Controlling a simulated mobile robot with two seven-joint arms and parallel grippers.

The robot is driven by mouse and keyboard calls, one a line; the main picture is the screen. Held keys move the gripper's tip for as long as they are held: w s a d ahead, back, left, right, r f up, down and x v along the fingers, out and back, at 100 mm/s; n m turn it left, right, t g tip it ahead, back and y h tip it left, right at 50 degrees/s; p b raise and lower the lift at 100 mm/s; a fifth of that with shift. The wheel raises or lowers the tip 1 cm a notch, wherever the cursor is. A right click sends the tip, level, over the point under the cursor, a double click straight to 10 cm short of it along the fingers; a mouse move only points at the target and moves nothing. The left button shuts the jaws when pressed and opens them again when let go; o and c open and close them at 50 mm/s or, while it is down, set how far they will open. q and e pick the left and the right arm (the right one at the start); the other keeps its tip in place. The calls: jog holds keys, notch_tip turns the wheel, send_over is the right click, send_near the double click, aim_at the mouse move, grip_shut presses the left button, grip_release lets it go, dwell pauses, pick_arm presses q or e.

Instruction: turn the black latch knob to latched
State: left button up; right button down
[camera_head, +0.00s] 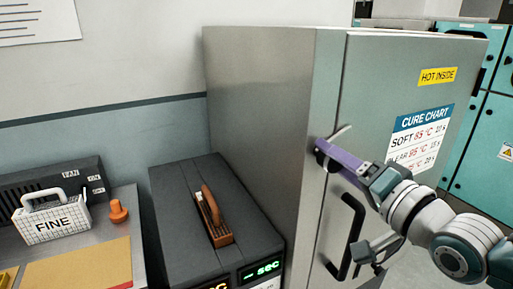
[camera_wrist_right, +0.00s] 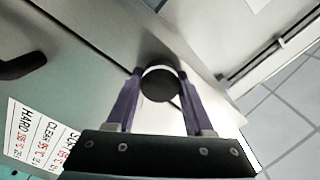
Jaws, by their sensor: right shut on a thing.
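The black latch knob (camera_wrist_right: 160,85) shows as a dark round disc on the steel cabinet door in the right wrist view. My right gripper (camera_wrist_right: 160,75) has its two purple fingers on either side of it and is shut on it. In the head view the right gripper (camera_head: 325,151) reaches in from the right to the door's left edge, and the knob (camera_head: 321,160) is mostly hidden by the fingers. Which way the knob is turned cannot be told. The steel cabinet (camera_head: 265,90) has its door (camera_head: 385,70) closed or nearly so. My left gripper is not in view.
A black door handle (camera_head: 348,238) stands out just below my right gripper. A "FINE" block (camera_head: 52,222) and an orange knob-like piece (camera_head: 118,211) are further left. Teal cabinets (camera_head: 480,150) stand behind right.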

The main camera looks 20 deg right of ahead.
jog(key=m+b, duration=0.1)
jog(key=m, duration=0.3)
jog(key=shift+m, duration=0.4)
dwell(0.4)
jog(key=shift+c, duration=1.5)
grip_release()
jog(key=s, duration=1)
jog(key=shift+d+b, duration=0.4)
